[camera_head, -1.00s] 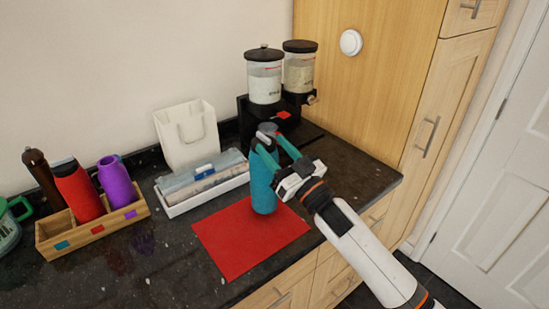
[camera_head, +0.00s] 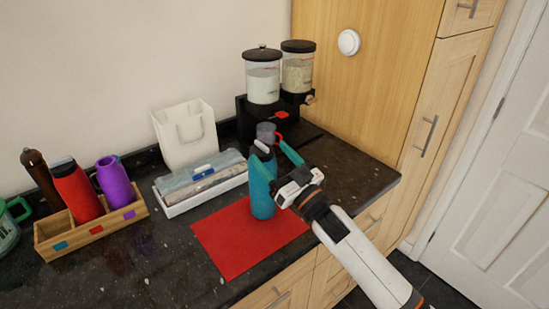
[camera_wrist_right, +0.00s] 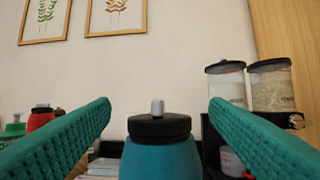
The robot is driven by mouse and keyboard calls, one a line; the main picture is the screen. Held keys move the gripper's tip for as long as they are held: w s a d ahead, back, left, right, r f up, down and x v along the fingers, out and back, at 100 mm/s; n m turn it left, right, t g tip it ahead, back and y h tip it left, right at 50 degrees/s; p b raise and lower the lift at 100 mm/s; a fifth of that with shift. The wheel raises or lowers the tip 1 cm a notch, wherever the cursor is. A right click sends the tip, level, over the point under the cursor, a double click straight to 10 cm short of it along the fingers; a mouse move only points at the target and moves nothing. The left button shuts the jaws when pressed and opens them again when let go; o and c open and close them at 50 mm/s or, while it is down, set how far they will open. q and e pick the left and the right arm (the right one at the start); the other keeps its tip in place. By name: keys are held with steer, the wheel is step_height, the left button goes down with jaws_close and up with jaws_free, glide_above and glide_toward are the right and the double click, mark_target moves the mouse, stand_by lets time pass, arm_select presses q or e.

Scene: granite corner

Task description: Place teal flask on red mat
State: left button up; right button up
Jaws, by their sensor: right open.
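The teal flask (camera_head: 262,185) stands upright on the red mat (camera_head: 235,243), near its back right part. My right gripper (camera_head: 268,153) is open at the flask's upper part, with the flask between or just beyond its fingers. In the right wrist view the flask's black cap (camera_wrist_right: 159,126) and teal shoulder (camera_wrist_right: 160,158) show at the lower middle, with a clear gap to each green finger. The flask's lower body is out of that view. My left gripper is not in view.
A wooden box (camera_head: 92,233) holds red, purple and dark bottles at the left. A white tray (camera_head: 200,199) with packets and a white bag (camera_head: 186,133) stand behind the mat. Dispensers (camera_head: 263,82) stand at the back. The counter's front left is clear.

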steer(key=b+v, duration=0.2)
steer(key=v, duration=1)
steer(key=shift+r+b, duration=0.2)
steer(key=shift+b, duration=0.15)
